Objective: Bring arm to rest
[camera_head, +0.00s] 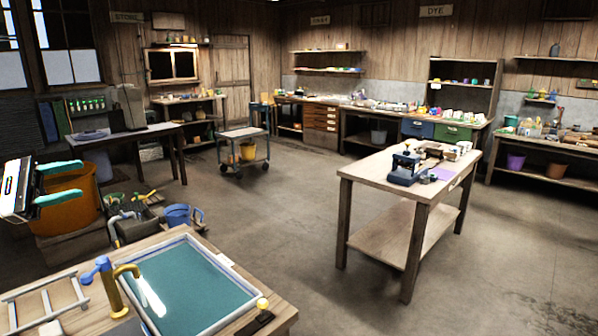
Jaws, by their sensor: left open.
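My left gripper (58,183) comes in at the left edge of the head view. Its two teal fingers are spread apart with nothing between them. It is in the air, in front of a large orange tub (68,212) and above the left end of the near wooden table. My right gripper is not in view.
The near table holds a basin (205,285) of teal liquid, a brass tap (124,290) and a white frame (45,300). A wooden worktable (375,172) with a blue press (405,168) stands to the right. A cart (243,135) stands farther back.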

